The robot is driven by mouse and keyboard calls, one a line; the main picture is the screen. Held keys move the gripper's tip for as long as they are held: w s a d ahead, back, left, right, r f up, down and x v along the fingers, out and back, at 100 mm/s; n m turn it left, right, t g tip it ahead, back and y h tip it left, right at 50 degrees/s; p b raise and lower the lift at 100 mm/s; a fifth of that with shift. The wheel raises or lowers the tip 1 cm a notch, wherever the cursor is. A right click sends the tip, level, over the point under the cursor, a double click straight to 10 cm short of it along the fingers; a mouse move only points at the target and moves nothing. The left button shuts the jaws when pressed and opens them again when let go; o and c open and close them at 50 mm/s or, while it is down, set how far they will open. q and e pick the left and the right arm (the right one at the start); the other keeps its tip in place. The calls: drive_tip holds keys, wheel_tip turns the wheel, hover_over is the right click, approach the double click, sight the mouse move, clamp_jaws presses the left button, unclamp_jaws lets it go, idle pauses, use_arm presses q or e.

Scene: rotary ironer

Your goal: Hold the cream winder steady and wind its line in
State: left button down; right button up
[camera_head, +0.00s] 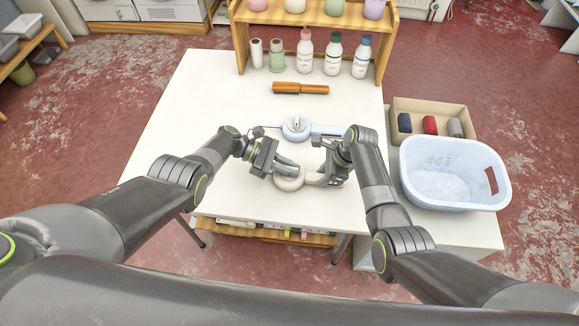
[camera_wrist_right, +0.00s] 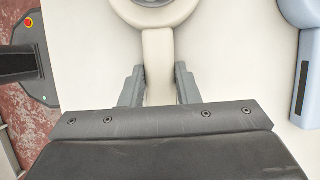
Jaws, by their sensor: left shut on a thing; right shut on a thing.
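The cream winder (camera_head: 289,183) lies near the front of the white table, its round body to the left and its handle to the right. My right gripper (camera_head: 318,178) is shut on the handle. In the right wrist view the winder's cream handle (camera_wrist_right: 158,55) runs between the two grey fingers (camera_wrist_right: 159,86), below the round body. My left gripper (camera_head: 274,172) comes down at the round body's upper left and is shut on a part of it; the fingers hide which part. I cannot make out the line.
A pale blue winder (camera_head: 297,128) lies just behind, also at the edge of the right wrist view (camera_wrist_right: 309,75). A box (camera_head: 440,108) and a blue basket (camera_head: 455,172) are at the right.

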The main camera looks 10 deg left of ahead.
use_arm(q)
drive_tip(key=shift+s+a, duration=0.1)
drive_tip(key=shift+s, duration=0.05)
idle(0.3)
drive_tip(key=c, duration=1.5)
unclamp_jaws()
drive_tip(key=shift+o, duration=0.2)
drive_tip(key=v, duration=1.2)
drive_tip(key=shift+w, duration=0.25)
